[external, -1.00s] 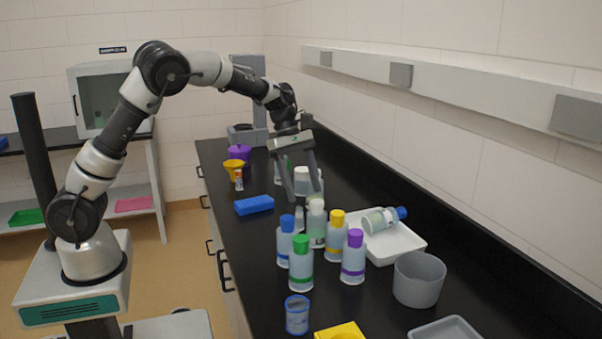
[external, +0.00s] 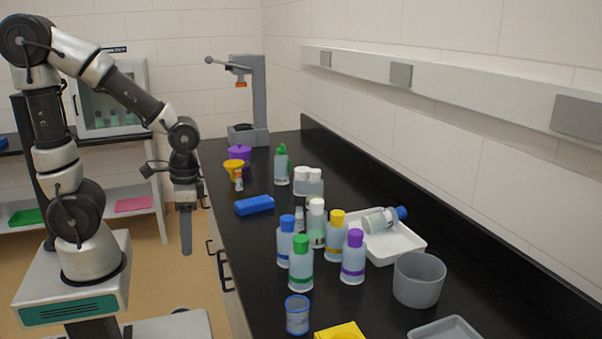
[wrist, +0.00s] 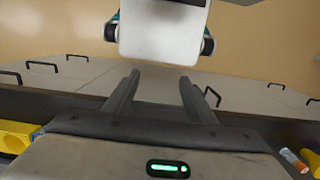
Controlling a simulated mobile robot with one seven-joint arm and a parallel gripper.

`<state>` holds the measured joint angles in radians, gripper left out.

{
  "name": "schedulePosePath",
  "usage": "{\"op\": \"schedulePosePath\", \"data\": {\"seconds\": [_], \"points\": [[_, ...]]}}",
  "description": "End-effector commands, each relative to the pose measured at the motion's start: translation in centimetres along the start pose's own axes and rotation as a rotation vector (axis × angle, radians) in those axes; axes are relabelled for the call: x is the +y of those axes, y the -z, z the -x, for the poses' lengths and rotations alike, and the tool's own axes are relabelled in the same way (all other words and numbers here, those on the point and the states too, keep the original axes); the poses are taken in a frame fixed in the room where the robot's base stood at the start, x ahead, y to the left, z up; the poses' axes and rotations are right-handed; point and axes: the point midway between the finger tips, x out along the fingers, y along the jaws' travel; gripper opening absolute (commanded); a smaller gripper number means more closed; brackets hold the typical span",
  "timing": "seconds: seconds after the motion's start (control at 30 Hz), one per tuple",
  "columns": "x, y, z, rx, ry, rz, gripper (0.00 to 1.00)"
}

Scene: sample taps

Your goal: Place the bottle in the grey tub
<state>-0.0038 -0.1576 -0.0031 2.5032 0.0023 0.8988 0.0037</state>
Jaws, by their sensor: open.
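The grey tub (external: 418,292) stands on the black bench at the right, and its inside looks empty. Several bottles stand upright left of it, among them a green-capped one (external: 301,268), a purple-capped one (external: 353,262), a yellow-capped one (external: 336,236) and a blue-capped one (external: 286,245). Another blue-capped bottle (external: 381,221) lies tilted in a white tray (external: 402,245). A green-topped bottle (external: 282,166) stands farther back. My gripper (external: 186,245) hangs off the bench's left side, away from the bottles. In the wrist view its fingers (wrist: 159,78) are apart with nothing between them.
A blue block (external: 254,205), a yellow funnel (external: 234,167) and a purple container (external: 239,153) sit along the bench's left side. A blue-rimmed cup (external: 297,315) and a yellow item (external: 340,332) are at the front. A grey stand (external: 250,105) rises at the back.

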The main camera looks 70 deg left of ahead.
Motion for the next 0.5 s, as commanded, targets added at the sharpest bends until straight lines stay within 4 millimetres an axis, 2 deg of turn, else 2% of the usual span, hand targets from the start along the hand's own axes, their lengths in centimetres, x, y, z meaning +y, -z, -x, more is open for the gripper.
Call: {"op": "schedulePosePath", "data": {"seconds": [0.03,0.27,0.3,0.37,0.47,0.5], "points": [[0.0,0.6,14.9,0.6,-0.001,0.0,0.51],[0.0,1.0,13.5,0.539,-0.003,0.002,0.51],[0.0,0.7,14.9,0.594,-0.004,0.003,0.51],[-0.2,0.9,15.0,0.602,0.006,0.006,0.51],[-2.1,2.7,14.9,0.618,0.074,0.022,0.51],[-3.5,3.9,14.9,0.629,0.121,0.027,0.51]]}}
